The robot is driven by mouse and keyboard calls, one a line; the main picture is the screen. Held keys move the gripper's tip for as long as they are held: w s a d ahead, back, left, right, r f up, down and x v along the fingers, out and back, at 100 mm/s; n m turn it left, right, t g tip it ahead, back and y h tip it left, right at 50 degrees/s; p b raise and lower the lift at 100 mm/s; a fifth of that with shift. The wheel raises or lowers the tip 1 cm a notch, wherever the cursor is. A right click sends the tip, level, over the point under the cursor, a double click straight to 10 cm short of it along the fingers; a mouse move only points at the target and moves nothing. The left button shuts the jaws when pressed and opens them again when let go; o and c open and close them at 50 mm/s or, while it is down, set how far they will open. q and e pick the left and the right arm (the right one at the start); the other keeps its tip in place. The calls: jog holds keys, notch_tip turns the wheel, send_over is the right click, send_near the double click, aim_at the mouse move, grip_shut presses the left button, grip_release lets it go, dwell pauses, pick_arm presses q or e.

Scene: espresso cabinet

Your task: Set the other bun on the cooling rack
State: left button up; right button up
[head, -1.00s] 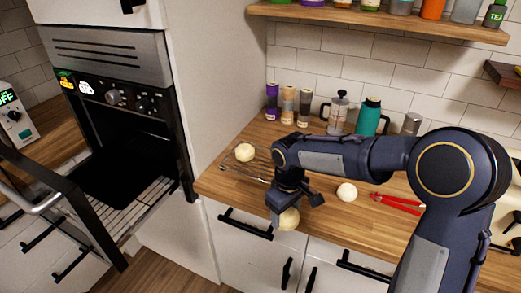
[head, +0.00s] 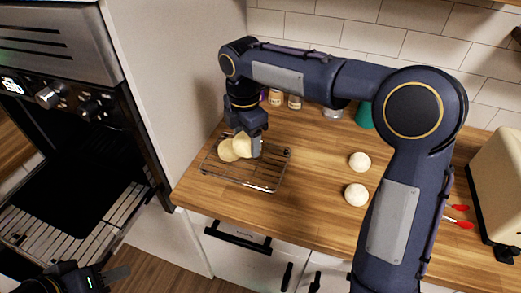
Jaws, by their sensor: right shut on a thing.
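The wire cooling rack (head: 262,181) lies on the wooden counter near its left end. One pale bun (head: 226,152) is on the rack's far left part. My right gripper (head: 244,146) points down over the rack, shut on the other bun (head: 242,145). This bun is beside the first one, close to or touching it. I cannot tell whether it rests on the rack, and the gripper hides part of it. My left gripper (head: 112,274) is low at the left, partly cut off, away from the rack; its jaw opening is unclear.
Red-handled tongs (head: 459,222) and a cream appliance (head: 500,185) are further right. Jars stand behind my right arm. The oven (head: 60,190) stands open at left.

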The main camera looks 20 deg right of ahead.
jog(key=d+f, duration=0.1)
jog(key=w+d+f, duration=0.1)
jog(key=f, duration=0.1)
jog(key=w+d+f, duration=0.1)
jog(key=d+f, duration=0.1)
jog(key=shift+f, duration=0.15)
jog(key=shift+w+d+f, duration=0.1)
jog(key=shift+d+f, duration=0.1)
jog(key=shift+f, duration=0.75)
jog(key=shift+w+d+f, duration=0.1)
jog(key=shift+d+f, duration=0.05)
jog(key=shift+f, duration=0.8)
jog(key=shift+f, duration=0.15)
jog(key=o, duration=1)
jog(key=shift+c, duration=0.2)
